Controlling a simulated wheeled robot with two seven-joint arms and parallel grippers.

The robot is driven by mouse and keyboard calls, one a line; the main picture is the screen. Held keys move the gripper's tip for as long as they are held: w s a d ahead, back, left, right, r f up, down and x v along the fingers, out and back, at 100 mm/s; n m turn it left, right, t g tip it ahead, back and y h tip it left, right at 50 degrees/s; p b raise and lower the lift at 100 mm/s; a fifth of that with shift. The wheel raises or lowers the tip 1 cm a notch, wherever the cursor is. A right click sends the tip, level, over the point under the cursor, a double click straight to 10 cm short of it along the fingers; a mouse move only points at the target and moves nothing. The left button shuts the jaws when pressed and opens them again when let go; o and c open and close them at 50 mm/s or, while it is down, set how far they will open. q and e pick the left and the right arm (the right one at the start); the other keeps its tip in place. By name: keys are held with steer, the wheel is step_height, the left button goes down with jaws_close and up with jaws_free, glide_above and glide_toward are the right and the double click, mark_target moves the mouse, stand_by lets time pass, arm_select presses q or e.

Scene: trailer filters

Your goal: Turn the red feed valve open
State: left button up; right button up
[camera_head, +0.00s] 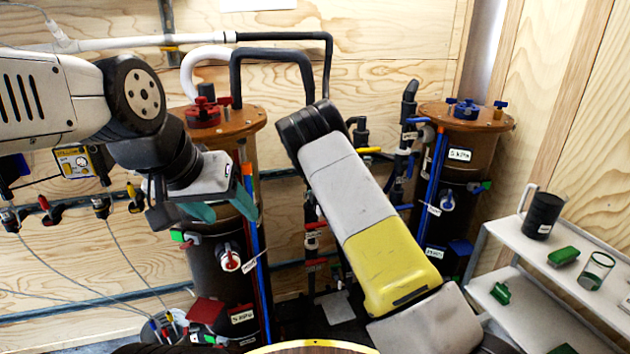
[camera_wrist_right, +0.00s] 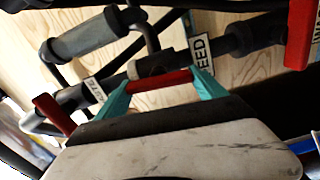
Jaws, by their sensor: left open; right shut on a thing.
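In the right wrist view, the red handle of the feed valve (camera_wrist_right: 160,80) crosses between the teal fingers of my right gripper (camera_wrist_right: 158,84), which is shut on it. A label reading "EED", partly cut off, sits on the dark pipe beside the handle (camera_wrist_right: 203,52). In the head view, my right gripper is hidden behind my own grey and yellow arm. My left gripper (camera_head: 222,210) is open and empty, with teal fingers in front of the left brown filter housing (camera_head: 222,270).
Other red handles show at the left (camera_wrist_right: 54,114) and right (camera_wrist_right: 299,36) of the wrist view. A second brown filter housing (camera_head: 462,150) stands at the right. A white shelf cart (camera_head: 500,238) holds a black mug (camera_head: 542,214) and green blocks. Cables hang at the left.

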steer(key=shift+f+n, duration=0.15)
steer(key=shift+n, duration=0.45)
steer(key=o, duration=1.3)
steer(key=v, duration=0.8)
